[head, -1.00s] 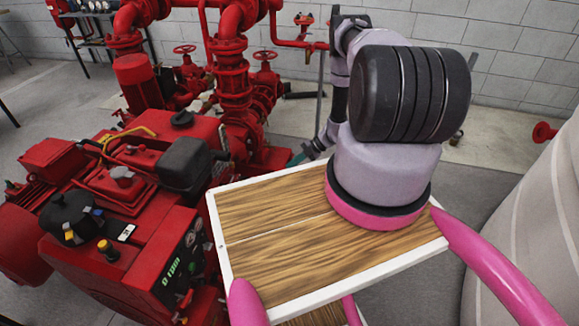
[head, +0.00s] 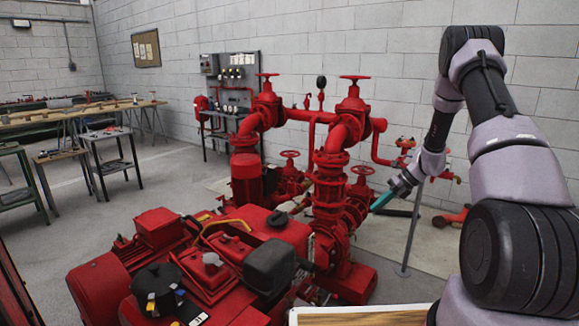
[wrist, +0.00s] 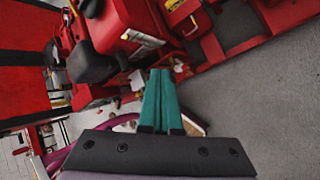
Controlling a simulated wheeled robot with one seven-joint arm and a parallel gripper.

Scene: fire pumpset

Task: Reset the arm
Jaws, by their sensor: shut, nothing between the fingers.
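My arm (head: 503,150) rises at the right of the head view, bends at the top and comes down to the left. My gripper (head: 375,208), with teal fingers, points down and left, in front of the wall and to the right of the red pump pipes. In the wrist view, the two teal fingers of my gripper (wrist: 160,72) lie side by side and are shut, with nothing held. Behind them are red machinery and grey floor.
The red pumpset (head: 240,245) with pipes and valve wheels fills the middle and lower left. A thin grey post (head: 412,230) stands close to my gripper. Work tables (head: 85,115) stand at the left. Grey floor (head: 150,185) is clear between the tables and pumpset.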

